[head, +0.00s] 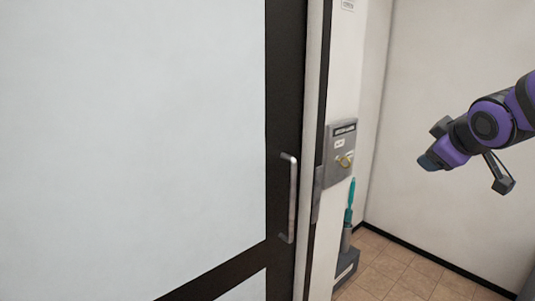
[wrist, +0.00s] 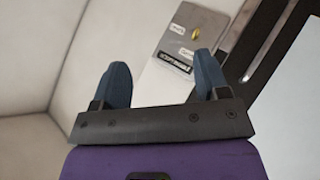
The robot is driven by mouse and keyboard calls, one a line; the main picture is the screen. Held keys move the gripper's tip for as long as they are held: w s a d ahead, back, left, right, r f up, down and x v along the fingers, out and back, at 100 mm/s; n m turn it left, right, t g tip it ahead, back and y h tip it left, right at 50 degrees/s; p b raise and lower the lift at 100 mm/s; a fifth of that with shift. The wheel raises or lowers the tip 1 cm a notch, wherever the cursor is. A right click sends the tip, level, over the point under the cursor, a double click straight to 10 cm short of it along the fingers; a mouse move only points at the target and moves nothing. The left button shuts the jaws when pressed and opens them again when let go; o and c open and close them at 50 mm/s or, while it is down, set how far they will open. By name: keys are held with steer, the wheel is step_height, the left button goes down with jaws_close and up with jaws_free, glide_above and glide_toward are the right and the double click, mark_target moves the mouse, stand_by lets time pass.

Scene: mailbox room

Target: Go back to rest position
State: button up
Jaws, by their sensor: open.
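My gripper (head: 429,162) is in the right part of the head view, raised in front of the bare wall, at the end of my purple and black arm. In the wrist view its two blue fingers (wrist: 162,78) stand wide apart with nothing between them. The gripper touches nothing that I can see. In the head view it is to the right of the door and the grey wall box, clear of both.
A dark-framed door (head: 286,90) with a pale panel and metal handle (head: 291,198) fills the left. A grey box (head: 341,150) with labels, also in the wrist view (wrist: 195,38), hangs beside it. A teal-handled brush (head: 350,203) stands below. Tiled floor (head: 400,270) is open at right.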

steer(key=s+a+m+g, duration=0.2)
steer(key=s+m, duration=0.2)
steer(key=s, duration=0.6)
steer(key=s+a+f+m+g+y, duration=0.1)
steer(key=s+a+m+g, duration=0.1)
steer(key=s, duration=0.9)
steer(key=shift+a+f+m+g+y, duration=0.15)
steer(key=shift+a+m+g+y, duration=0.2)
steer(key=shift+m+g, duration=0.45)
